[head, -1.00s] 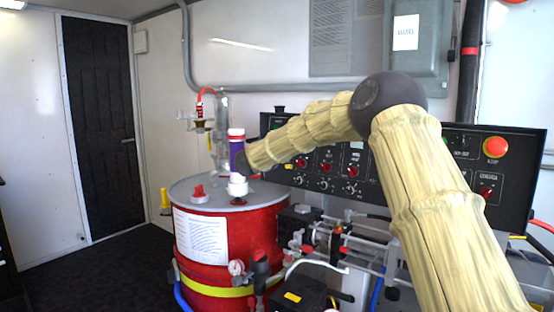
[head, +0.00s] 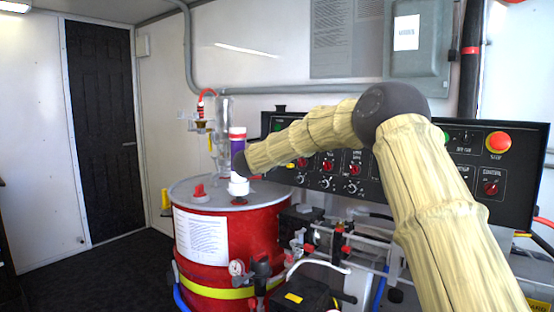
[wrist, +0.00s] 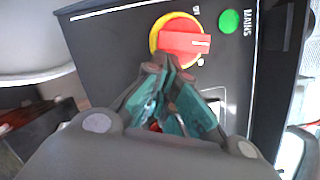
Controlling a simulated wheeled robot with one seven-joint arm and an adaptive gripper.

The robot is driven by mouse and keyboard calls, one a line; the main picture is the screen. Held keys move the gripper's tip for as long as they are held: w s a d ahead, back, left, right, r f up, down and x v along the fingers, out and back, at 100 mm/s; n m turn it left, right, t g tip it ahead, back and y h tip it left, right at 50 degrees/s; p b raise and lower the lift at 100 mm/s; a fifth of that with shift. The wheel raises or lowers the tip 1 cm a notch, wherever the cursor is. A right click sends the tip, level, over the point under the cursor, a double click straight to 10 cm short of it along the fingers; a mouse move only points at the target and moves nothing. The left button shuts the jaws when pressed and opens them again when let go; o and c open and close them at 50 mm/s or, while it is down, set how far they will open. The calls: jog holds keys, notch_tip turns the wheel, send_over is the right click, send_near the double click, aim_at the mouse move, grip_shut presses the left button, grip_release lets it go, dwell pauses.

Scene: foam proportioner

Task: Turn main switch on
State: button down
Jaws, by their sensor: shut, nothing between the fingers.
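The main switch (wrist: 183,42) is a red rotary handle on a yellow disc, seen in the wrist view on a dark panel (wrist: 110,55). Its handle lies roughly horizontal, with a white mark toward the right end. A green lamp (wrist: 230,21) marked MAINS sits to its right. My gripper (wrist: 166,68) is shut and empty, its fingertips at the lower left edge of the yellow disc. I cannot tell whether they touch it. In the head view my arm hides my gripper, and I cannot make out the main switch.
Pipes and valves (head: 335,250) are below the panel. A red stop button (head: 498,142) is at the panel's right. Open floor lies at left.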

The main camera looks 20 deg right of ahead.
jog(key=shift+w+a+f+m+h+b, duration=0.15)
jog(key=shift+f+m+b, duration=0.05)
jog(key=shift+m+b, duration=0.55)
jog(key=shift+w+a+f+m+h+b, duration=0.15)
jog(key=shift+m+b, duration=0.4)
jog(key=shift+b, duration=0.35)
jog(key=shift+w+f+b, duration=0.15)
jog(key=shift+b, duration=0.45)
dwell(2.2)
